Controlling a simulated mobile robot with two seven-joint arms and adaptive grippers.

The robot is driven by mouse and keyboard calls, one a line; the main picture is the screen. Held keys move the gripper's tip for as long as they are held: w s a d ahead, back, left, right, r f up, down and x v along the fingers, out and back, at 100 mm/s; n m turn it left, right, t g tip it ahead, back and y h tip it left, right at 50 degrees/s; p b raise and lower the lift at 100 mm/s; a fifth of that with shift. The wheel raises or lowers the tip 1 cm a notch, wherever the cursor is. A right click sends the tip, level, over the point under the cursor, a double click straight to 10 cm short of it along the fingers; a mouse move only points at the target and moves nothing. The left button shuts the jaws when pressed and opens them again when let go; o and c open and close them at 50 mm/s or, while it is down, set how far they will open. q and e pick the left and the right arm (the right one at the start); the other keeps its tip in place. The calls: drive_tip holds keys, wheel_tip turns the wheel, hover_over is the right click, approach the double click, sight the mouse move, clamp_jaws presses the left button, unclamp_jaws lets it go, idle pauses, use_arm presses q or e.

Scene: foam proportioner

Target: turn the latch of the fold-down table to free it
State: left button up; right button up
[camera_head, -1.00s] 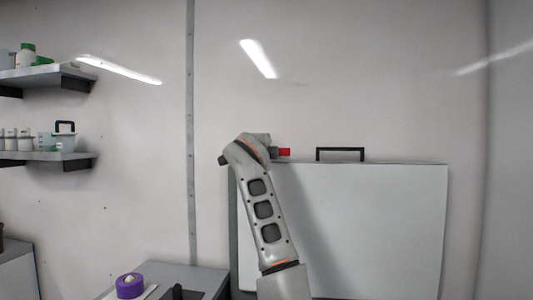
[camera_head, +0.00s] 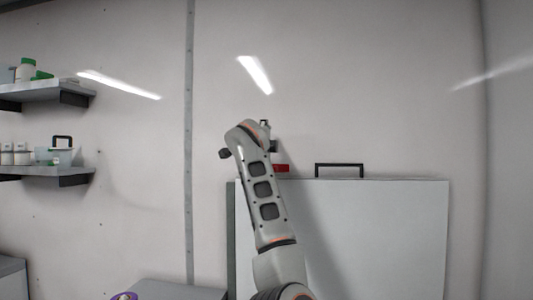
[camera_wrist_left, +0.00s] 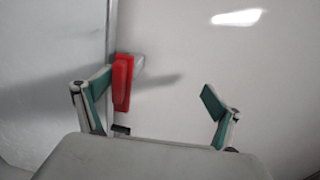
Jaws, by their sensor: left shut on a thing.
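The red latch (camera_head: 282,168) sits at the top left edge of the white fold-down table panel (camera_head: 370,240), which is upright against the wall. In the head view it looks level and is partly hidden by my left arm. My left gripper (camera_head: 270,136) is at the latch, mostly hidden behind the wrist. In the left wrist view the latch (camera_wrist_left: 123,82) lies close beside the left finger of the gripper (camera_wrist_left: 155,101), inside the jaws. My right gripper is out of view.
A black handle (camera_head: 339,165) stands on the panel's top edge, right of the latch. Two wall shelves (camera_head: 45,90) with containers are at the left. A grey counter (camera_head: 175,290) is at the lower left. The wall above the panel is clear.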

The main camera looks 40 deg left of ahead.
use_arm(q)
drive_tip(key=r, duration=0.1)
drive_tip(key=s+r, duration=0.1)
drive_tip(key=r, duration=0.1)
drive_tip(key=shift+s+d, duration=0.35)
drive_tip(key=shift+c, duration=0.5)
drive_tip(key=shift+s+d+r, duration=0.15)
drive_tip(key=shift+s+d, duration=0.25)
drive_tip(key=shift+s, duration=0.1)
drive_tip(key=shift+c, duration=0.6)
drive_tip(key=shift+s+d+p, duration=0.3)
drive_tip(key=shift+s+d, duration=0.1)
drive_tip(key=shift+s, duration=0.2)
drive_tip(key=shift+c, duration=0.7)
drive_tip(key=shift+s+d, duration=0.2)
drive_tip(key=shift+s, duration=0.1)
drive_tip(key=c, duration=0.3)
drive_tip(key=shift+r+v, duration=0.25)
drive_tip(key=shift+v, duration=0.75)
drive_tip(key=c, duration=0.8)
drive_tip(key=s+d+f, duration=0.1)
drive_tip(key=s+d, duration=0.1)
drive_tip(key=shift+s+f+p, duration=0.3)
drive_tip(key=shift+f, duration=0.1)
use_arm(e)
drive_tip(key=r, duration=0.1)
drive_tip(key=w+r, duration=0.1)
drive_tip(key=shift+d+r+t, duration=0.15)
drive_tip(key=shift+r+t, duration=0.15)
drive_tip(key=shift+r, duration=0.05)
